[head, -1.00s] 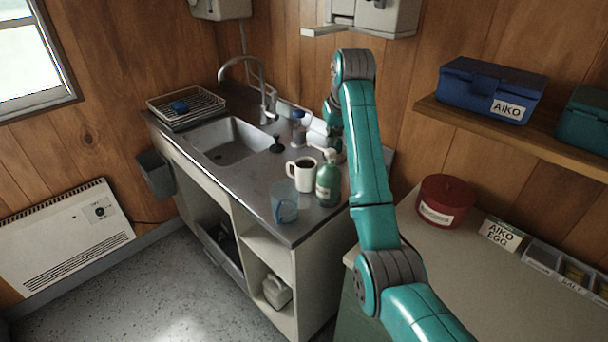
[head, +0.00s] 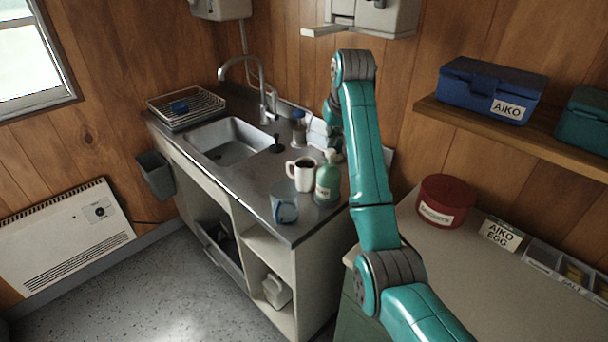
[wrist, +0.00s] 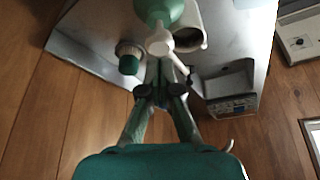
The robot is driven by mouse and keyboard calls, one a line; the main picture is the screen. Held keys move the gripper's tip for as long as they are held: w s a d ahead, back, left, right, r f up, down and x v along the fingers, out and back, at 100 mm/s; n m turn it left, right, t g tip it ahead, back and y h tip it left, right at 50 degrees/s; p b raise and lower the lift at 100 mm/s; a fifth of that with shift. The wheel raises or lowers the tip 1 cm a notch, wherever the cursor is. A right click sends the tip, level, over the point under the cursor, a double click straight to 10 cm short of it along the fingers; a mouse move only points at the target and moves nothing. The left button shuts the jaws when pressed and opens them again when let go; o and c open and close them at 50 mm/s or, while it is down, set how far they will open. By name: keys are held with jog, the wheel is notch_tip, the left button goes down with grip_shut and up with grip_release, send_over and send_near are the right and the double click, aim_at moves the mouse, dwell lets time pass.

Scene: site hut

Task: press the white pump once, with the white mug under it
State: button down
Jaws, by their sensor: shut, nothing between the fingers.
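The white pump (wrist: 160,42) tops a green bottle (head: 327,181) on the counter, which also shows in the wrist view (wrist: 155,8). The white mug (head: 304,174) stands upright just left of the bottle in the head view, with something dark inside. It also shows close beside the bottle in the wrist view (wrist: 192,27). I cannot tell whether the mug is under the spout. My gripper (wrist: 160,62) is shut and empty, its fingertips right at the pump head; I cannot tell whether they touch. In the head view my arm mostly hides the gripper.
A blue cup (head: 284,207) stands at the counter's front edge near the mug. The sink (head: 225,145) and dish rack (head: 186,106) lie to the left. A red tin (head: 445,201) is right.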

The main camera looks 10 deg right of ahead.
aim_at(331, 150)
jog(key=shift+f, duration=0.25)
jog(key=shift+f, duration=1.35)
jog(key=shift+r, duration=1.55)
